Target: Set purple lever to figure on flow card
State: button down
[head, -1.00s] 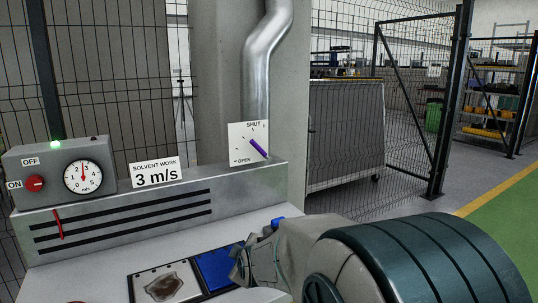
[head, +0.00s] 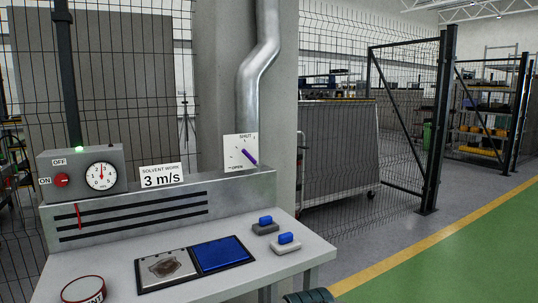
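The purple lever (head: 249,157) sits on a white dial plate (head: 232,144) at the right of the bench's back ledge. The plate reads SHUT at the top and OPEN at the lower left, with tick marks between. The lever slants from the plate's middle to its lower right. The flow card (head: 161,176) on the ledge reads "SOLVENT WORK 3 m/s". The round gauge (head: 101,176) has a red needle pointing about straight up; its small numbers are hard to read. My gripper is out of view; only a dark piece of my arm shows at the bottom edge.
A red switch (head: 62,180) between ON and OFF sits left of the gauge, under a lit green lamp (head: 79,149). The bench (head: 210,283) bears a blue pad (head: 222,255), a picture tile (head: 167,268), two blue-topped blocks (head: 286,243) and a red-rimmed round dish (head: 83,290). Open floor lies right.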

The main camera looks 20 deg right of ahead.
aim_at(244, 152)
jog(key=z, duration=0.25)
jog(key=k, duration=0.7)
jog(key=z, duration=0.95)
jog(key=i, duration=1.65)
jog(key=u, duration=0.8)
